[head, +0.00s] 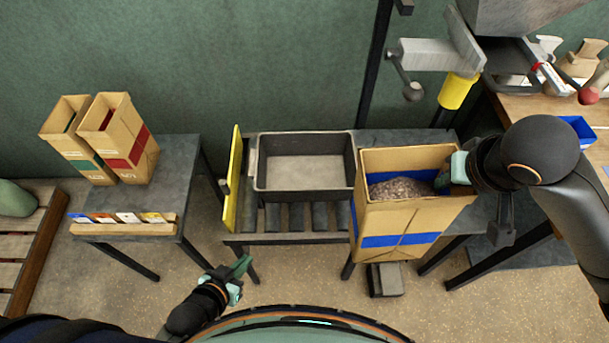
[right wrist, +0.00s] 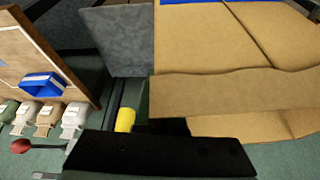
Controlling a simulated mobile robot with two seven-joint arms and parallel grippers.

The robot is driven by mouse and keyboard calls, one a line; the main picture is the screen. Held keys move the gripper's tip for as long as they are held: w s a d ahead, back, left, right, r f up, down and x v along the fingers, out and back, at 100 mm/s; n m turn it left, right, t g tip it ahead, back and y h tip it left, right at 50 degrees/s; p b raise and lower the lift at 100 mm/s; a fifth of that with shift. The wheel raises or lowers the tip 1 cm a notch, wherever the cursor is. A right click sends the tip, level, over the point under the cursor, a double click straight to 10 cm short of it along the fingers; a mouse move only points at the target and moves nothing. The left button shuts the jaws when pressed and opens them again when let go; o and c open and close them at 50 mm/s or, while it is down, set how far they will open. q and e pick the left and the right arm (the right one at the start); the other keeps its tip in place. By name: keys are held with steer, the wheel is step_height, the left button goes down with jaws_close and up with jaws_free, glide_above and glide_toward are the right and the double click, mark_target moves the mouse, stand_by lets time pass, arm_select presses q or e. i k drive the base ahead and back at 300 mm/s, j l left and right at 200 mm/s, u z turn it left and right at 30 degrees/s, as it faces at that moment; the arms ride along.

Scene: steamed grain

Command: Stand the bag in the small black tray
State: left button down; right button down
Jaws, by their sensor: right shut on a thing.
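The bag (head: 395,218) is tall brown paper with a blue band, open at the top and holding brown grain. It is upright, just right of the black tray (head: 257,165), overlapping the table's front edge in the head view. I cannot tell whether its base touches anything. My right gripper (head: 452,172) is shut on the bag's right upper rim. In the right wrist view, the bag's paper (right wrist: 235,95) fills the upper right. The tray looks empty and sits on the roller table. My left gripper (head: 241,277) is low at the front, empty, fingers apart.
A yellow panel (head: 233,180) stands upright just left of the tray. Two brown bags (head: 128,150) and a card strip (head: 125,228) are on the left table. A metal machine with a yellow spout (head: 457,91) hangs behind. A wooden bench (head: 535,105) holds small items at right.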

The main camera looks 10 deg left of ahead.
mark_target(298, 178)
steer(key=i+j, duration=0.1)
steer(key=j, duration=0.35)
steer(key=i+j, duration=0.1)
steer(key=j, duration=0.4)
steer(key=i+j, duration=0.1)
steer(key=j, duration=0.35)
